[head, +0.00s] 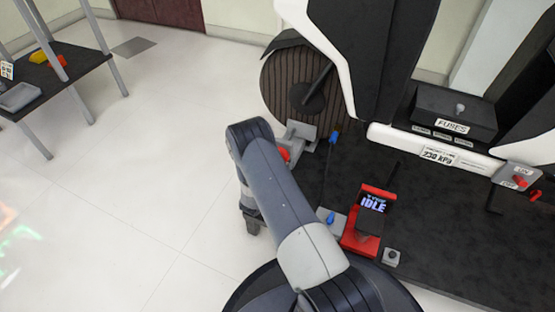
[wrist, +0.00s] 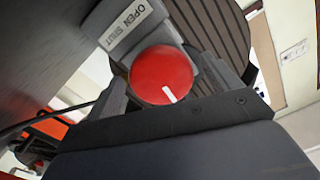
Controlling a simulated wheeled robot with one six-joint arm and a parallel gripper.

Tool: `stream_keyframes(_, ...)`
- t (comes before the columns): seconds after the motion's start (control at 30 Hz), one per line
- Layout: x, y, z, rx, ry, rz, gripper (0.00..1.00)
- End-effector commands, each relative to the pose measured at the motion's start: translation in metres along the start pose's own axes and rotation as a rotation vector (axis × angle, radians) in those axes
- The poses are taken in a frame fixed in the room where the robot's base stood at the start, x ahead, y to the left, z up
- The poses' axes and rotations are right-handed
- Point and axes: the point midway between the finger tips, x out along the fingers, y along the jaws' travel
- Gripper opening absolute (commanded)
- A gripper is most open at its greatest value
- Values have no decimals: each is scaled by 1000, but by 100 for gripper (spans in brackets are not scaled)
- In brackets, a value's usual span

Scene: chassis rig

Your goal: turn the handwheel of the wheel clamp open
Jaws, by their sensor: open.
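The handwheel (wrist: 163,72) is a round red knob with a short white mark near its lower edge in the wrist view. A grey label plate (wrist: 127,24) reading "OPEN" and "SHUT" sits at its upper left. My gripper (wrist: 166,78) is open, with one finger on either side of the handwheel; I cannot tell whether they touch it. In the head view, a little of the red handwheel (head: 284,154) shows beside my arm, on the grey wheel clamp (head: 302,134) at the foot of the ribbed wheel (head: 283,86). My arm hides the rest of it.
A red stand with a screen reading "IDLE" (head: 373,203) stands right of my arm. A fuse box (head: 453,110) and a panel with a red switch (head: 518,180) are further right. A side table (head: 60,85) stands at the left. The pale floor between is clear.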

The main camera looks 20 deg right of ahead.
Motion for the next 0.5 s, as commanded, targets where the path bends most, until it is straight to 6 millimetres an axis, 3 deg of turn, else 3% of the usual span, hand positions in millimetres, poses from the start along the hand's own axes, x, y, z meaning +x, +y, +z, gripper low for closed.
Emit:
stream_keyframes(0.17,-11,-1,-2,0,-1,-1,85)
stream_keyframes(0.5,-78,-2,-2,-3,-4,-4,85)
